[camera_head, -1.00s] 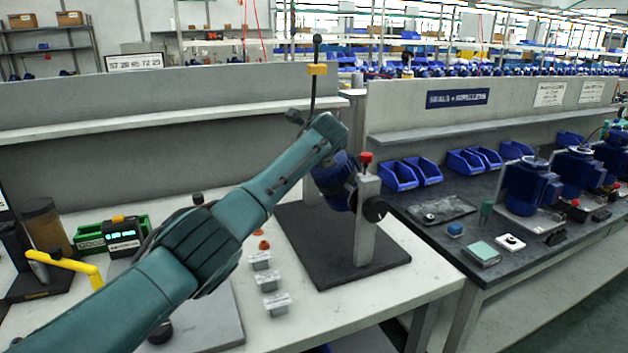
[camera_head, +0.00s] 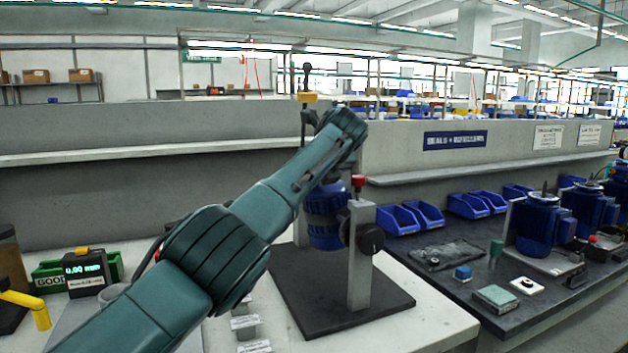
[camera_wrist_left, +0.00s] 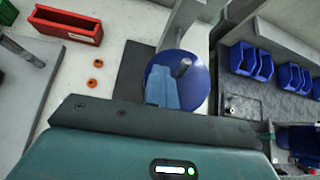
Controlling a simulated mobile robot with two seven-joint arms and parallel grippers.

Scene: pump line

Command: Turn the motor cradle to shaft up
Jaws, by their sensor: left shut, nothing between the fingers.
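The blue motor (camera_head: 325,228) sits in its cradle between grey posts on a dark base plate (camera_head: 340,309). Its body looks about upright in the head view. In the left wrist view its round blue end face (camera_wrist_left: 198,88) and grey shaft (camera_wrist_left: 184,66) point toward the camera. The near post (camera_head: 359,275) carries a red knob (camera_head: 358,181) on top and a black round knob (camera_head: 370,239) on its side. My left gripper (camera_wrist_left: 172,90) is shut and empty, over the motor's face; whether it touches is unclear.
A red bin (camera_wrist_left: 67,26) and orange rings (camera_wrist_left: 95,73) lie left of the cradle in the wrist view. The right bench holds blue bins (camera_head: 425,214) and another motor (camera_head: 538,226).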

